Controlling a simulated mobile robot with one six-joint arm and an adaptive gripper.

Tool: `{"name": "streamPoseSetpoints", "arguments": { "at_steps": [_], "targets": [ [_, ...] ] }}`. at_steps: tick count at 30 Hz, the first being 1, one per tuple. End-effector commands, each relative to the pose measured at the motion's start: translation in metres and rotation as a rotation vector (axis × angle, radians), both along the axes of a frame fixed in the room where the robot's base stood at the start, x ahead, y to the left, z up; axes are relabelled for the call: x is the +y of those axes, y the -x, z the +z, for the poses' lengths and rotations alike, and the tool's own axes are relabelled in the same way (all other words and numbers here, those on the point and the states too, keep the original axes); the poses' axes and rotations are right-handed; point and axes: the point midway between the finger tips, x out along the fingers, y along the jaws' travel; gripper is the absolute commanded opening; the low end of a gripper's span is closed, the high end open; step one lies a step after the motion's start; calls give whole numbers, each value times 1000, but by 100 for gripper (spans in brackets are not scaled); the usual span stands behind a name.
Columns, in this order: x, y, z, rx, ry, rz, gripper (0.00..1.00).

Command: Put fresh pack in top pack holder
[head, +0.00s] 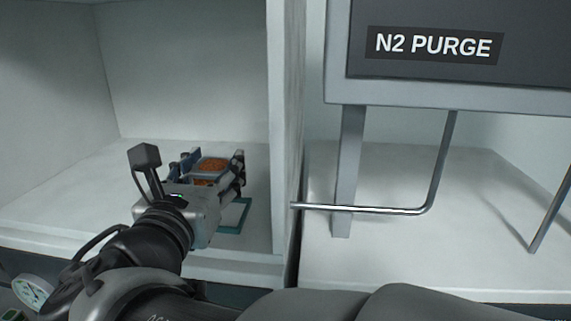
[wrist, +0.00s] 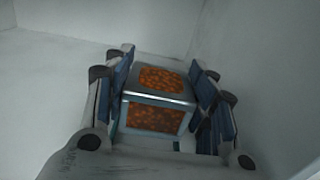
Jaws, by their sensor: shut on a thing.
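The pack (head: 211,166) is a small pale-edged box with orange granular faces. It sits between the fingers of my gripper (head: 207,168), which is shut on it. In the wrist view the pack (wrist: 157,103) shows its top and near face, with the blue pads of my gripper (wrist: 160,95) on both sides. A teal-edged flat piece (head: 236,216) lies on the shelf floor just below and to the right of my gripper. I cannot tell whether the pack touches it or the shelf. No part is clearly recognisable as the top pack holder.
My gripper is inside a white open compartment (head: 60,190), close to its right dividing wall (head: 286,110). The compartment floor to the left is clear. To the right stands a grey panel marked N2 PURGE (head: 433,45), with a bent metal rail (head: 380,210) below it.

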Motion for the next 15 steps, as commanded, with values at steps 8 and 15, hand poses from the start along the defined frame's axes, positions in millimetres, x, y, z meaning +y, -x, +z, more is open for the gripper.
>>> {"name": "streamPoseSetpoints", "arguments": {
  "at_steps": [8, 15],
  "targets": [
    [0, 0, -23, -1, 1, 0, 24],
    [0, 0, -47, -2, 0, 0, 24]
  ]
}}
